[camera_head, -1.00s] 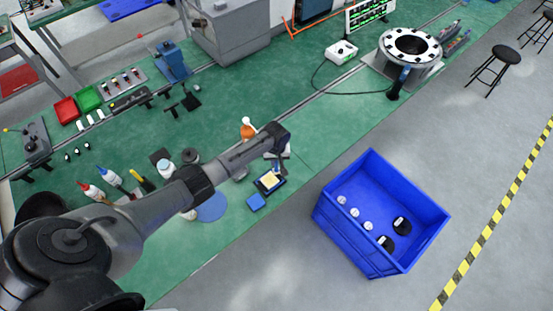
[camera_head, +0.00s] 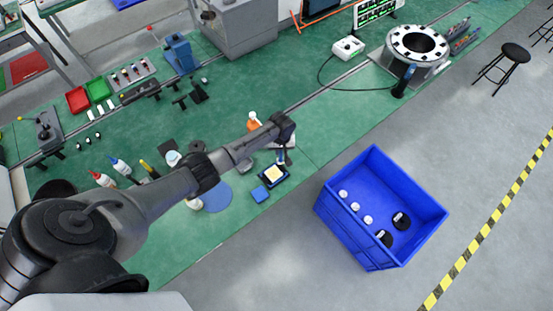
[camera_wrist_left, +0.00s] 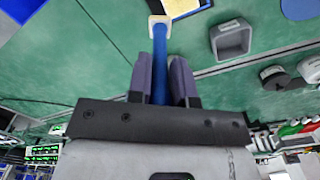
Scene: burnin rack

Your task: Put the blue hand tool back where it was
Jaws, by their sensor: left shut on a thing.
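My left gripper (camera_wrist_left: 161,72) is shut on the blue hand tool (camera_wrist_left: 160,48), whose blue shaft runs between the two fingers and ends in a pale, blocky head. In the head view my left gripper (camera_head: 284,150) is over the green bench near its front edge, just above and behind a dark-framed pad with a cream top (camera_head: 274,174). The tool is small there and partly hidden by the gripper. In the wrist view its pale head overlaps the pad's edge; I cannot tell whether they touch. My right gripper is not in view.
A blue block (camera_head: 261,194) lies beside the pad. An orange-and-white bottle (camera_head: 253,122) stands behind the wrist. Several bottles and a blue round mat (camera_head: 214,197) are by the forearm. A blue crate (camera_head: 345,232) stands off the bench's front. A bolted ring flange (camera_head: 392,50) is farther right.

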